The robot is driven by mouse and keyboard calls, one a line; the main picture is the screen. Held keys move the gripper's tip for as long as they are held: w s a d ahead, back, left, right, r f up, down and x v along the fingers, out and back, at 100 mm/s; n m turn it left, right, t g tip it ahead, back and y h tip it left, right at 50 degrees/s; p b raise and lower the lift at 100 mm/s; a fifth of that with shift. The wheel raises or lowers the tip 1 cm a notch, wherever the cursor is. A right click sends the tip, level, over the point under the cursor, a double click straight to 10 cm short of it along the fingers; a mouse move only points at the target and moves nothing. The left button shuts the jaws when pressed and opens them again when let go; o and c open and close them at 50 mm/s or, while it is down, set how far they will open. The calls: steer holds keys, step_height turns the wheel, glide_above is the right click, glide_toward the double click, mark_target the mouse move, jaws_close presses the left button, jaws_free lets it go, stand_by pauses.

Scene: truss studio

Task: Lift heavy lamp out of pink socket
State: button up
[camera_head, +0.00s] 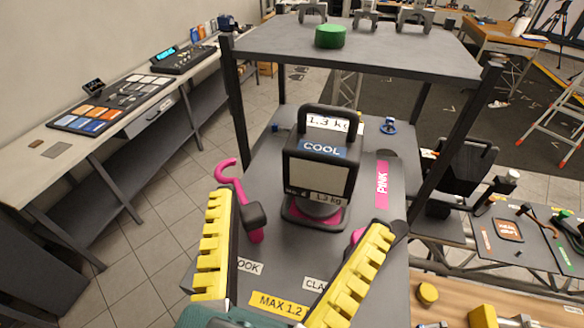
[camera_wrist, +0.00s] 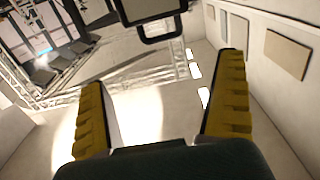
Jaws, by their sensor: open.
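The heavy lamp (camera_head: 319,180) is a dark box with a pale front panel, a top handle, a blue "COOL" label and "1.3 kg" labels. It stands upright on the pink socket (camera_head: 318,211), of which only part shows under the lamp. A pink strip marked "PINK" (camera_head: 382,183) is to its right. My gripper (camera_head: 301,208) is open and empty, its yellow fingers spread in front of the lamp, nearer the camera. In the wrist view, part of the lamp (camera_wrist: 152,10) shows at the top edge, beyond the fingertips.
A pink hook (camera_head: 232,180) stands left of the lamp, by the left finger. A grey upper shelf (camera_head: 390,55) on dark posts carries a green cylinder (camera_head: 330,37) and clamps. A yellow "MAX 1.2" label (camera_head: 277,304) is in front. A side bench (camera_head: 60,170) with panels runs left.

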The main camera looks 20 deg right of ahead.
mark_target(327, 122)
steer(key=p+x, duration=0.1)
steer(key=x, duration=0.4)
steer(key=p+x, duration=0.2)
steer(key=x, duration=0.3)
steer(key=p+x, duration=0.2)
steer(key=x, duration=0.3)
steer(key=shift+w+f, duration=0.2)
steer(key=shift+f, duration=0.15)
steer(key=shift+w+d+f, duration=0.1)
steer(key=shift+w+f, duration=0.05)
steer(key=shift+w, duration=0.05)
steer(key=c, duration=1.1)
steer(key=shift+s+r, duration=0.1)
steer(key=shift+r, duration=0.3)
